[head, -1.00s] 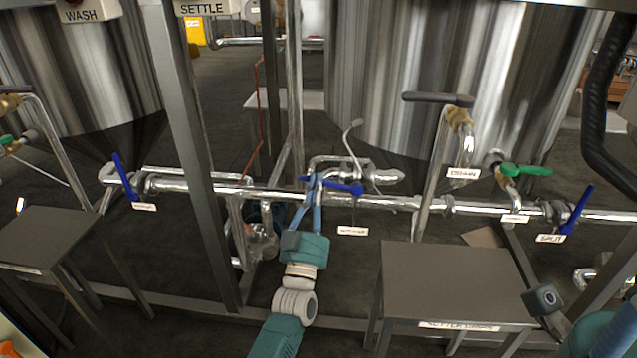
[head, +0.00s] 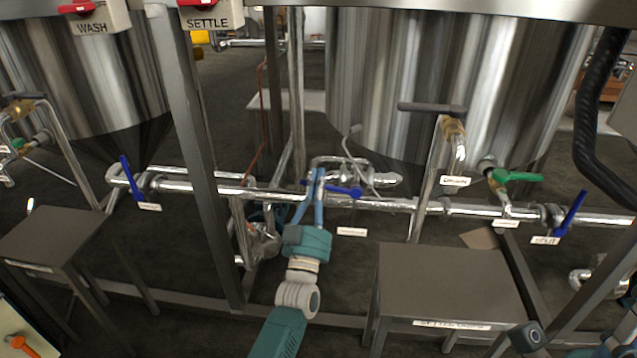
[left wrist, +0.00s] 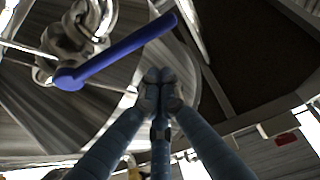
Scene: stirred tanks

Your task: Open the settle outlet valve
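The valve with the blue lever (head: 345,191) sits on the horizontal steel pipe in the middle of the head view, above a small white label (head: 352,231) too blurred to read. The lever lies roughly along the pipe. My left gripper (head: 318,176) is at the lever's left part and hides some of it. In the left wrist view, the fingertips (left wrist: 160,80) are together with nothing visible between them. The blue lever (left wrist: 120,50) passes just beyond them; I cannot tell whether they touch.
Other blue levers stand tilted at left (head: 130,178) and right (head: 571,213). A green-handled valve (head: 517,176) and a dark drain handle (head: 432,108) are at right. A steel post (head: 195,150) stands left of my arm. A grey table (head: 450,285) stands right of it.

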